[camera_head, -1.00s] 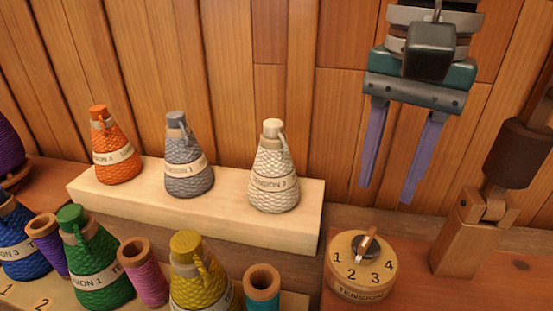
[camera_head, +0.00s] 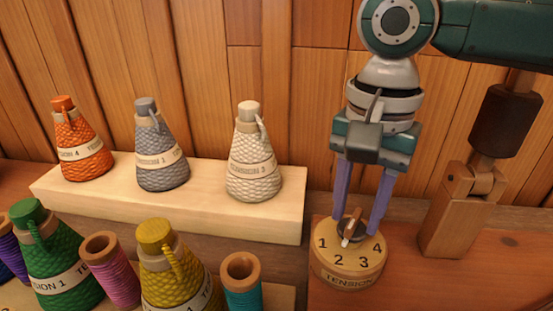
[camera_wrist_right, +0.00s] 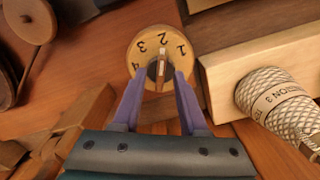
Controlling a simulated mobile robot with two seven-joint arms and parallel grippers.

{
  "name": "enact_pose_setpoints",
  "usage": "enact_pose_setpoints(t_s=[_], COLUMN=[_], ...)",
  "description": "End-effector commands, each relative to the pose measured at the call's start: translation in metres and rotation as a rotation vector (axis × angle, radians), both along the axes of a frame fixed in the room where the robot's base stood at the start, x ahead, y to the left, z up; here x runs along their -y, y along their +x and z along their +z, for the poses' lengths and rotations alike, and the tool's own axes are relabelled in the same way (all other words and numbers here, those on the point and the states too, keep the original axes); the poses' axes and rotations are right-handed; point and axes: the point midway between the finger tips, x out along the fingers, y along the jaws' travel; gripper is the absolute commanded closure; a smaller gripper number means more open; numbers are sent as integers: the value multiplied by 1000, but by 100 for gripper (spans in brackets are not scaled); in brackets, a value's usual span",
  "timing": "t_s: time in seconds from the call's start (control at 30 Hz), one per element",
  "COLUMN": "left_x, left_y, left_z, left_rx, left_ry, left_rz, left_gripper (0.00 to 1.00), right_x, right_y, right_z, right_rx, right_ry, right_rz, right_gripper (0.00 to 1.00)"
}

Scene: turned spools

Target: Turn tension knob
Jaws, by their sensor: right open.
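The tension knob is a round wooden dial (camera_head: 348,268) numbered 1 to 4, with a "TENSION" label on its front. On top is a dark hub with a wooden pointer (camera_head: 346,240) whose pale tip points toward 2. The dial also shows in the right wrist view (camera_wrist_right: 140,50). My right gripper (camera_head: 358,226) points down over the dial, open, with one purple finger on each side of the hub and pointer. In the right wrist view, the fingers (camera_wrist_right: 161,75) flank the hub; I cannot tell whether they touch it. My left gripper is not in view.
A wooden post with a dark cylinder (camera_head: 507,120) stands close right of the dial. A pale wooden block (camera_head: 215,215) at left bears orange, grey and white cones labelled with tensions. Green and yellow cones and several spools stand in front. The plank wall is behind.

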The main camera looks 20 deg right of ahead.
Motion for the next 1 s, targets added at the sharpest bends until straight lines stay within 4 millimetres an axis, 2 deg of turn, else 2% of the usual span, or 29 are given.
enact_pose_setpoints(t_s=[0.1, 0.47, 1.0], left_x=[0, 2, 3], left_y=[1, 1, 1], left_z=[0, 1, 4], left_rx=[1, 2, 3], left_ry=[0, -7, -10], left_rz=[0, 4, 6], left_gripper=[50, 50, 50], right_x=[0, 0, 0], right_y=[0, 0, 0], right_z=[0, 0, 2], right_rx=[0, -1, -2], right_ry=[0, 1, 1], right_rz=[0, 0, 5], right_gripper=[60, 100, 100])
